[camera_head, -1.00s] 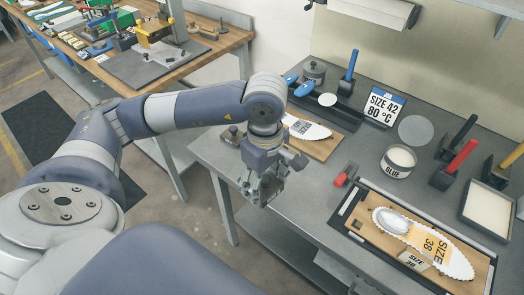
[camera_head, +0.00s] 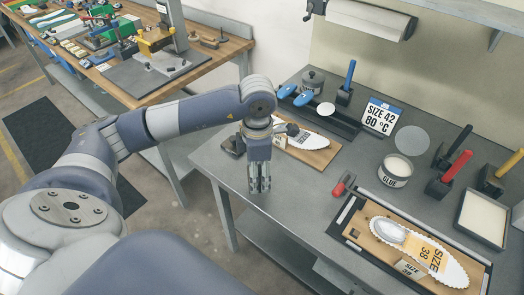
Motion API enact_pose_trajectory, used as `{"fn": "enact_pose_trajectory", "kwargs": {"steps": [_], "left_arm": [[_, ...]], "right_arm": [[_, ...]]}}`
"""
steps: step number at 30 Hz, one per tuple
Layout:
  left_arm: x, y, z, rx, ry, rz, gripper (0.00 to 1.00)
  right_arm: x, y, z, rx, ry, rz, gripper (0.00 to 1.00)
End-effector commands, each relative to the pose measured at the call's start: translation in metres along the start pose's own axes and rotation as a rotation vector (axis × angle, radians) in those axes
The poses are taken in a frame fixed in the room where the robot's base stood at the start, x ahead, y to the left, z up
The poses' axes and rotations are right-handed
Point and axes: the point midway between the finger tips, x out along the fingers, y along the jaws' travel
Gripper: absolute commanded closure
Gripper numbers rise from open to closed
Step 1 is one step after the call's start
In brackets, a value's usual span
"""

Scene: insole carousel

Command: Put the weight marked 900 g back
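I cannot read a 900 g mark on anything in view. A round grey metal piece with a knob on top (camera_head: 312,80) stands at the back left of the grey table; I cannot tell whether it is a weight. A small dark object (camera_head: 232,147) lies at the table's left edge, partly hidden by my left wrist. My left gripper (camera_head: 260,190) points down over the table's left front edge. Its fingers look close together with nothing visible between them, but I cannot tell whether it is open or shut. My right gripper is not in view.
An insole board (camera_head: 319,155) lies behind my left gripper. A SIZE 42 80 °C sign (camera_head: 382,115), a glue pot (camera_head: 396,170), a red-handled tool (camera_head: 342,184) and a SIZE 38 insole board (camera_head: 364,247) are to the right. A wooden bench (camera_head: 229,52) stands at the back left.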

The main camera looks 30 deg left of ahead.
Motion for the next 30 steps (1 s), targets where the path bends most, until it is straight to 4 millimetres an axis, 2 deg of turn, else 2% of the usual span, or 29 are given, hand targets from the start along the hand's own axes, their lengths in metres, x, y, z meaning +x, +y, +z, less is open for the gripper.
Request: {"fn": "enact_pose_trajectory", "kwargs": {"steps": [3,15,21,25,30], "left_arm": [[-0.003,0.023,0.005,-0.004,-0.002,0.002,0.95],[0.004,0.085,0.019,-0.001,-0.002,0.002,0.95],[0.007,0.100,0.022,0.003,-0.003,0.003,0.95],[0.009,0.102,0.022,0.002,-0.002,0.002,0.95],[0.025,0.100,0.022,0.002,0.001,-0.002,0.95]], "right_arm": [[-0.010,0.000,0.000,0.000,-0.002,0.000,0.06],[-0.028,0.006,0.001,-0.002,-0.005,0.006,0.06],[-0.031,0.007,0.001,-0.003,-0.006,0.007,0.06],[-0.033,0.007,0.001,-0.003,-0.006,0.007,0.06],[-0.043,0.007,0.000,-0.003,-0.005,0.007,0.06]]}}
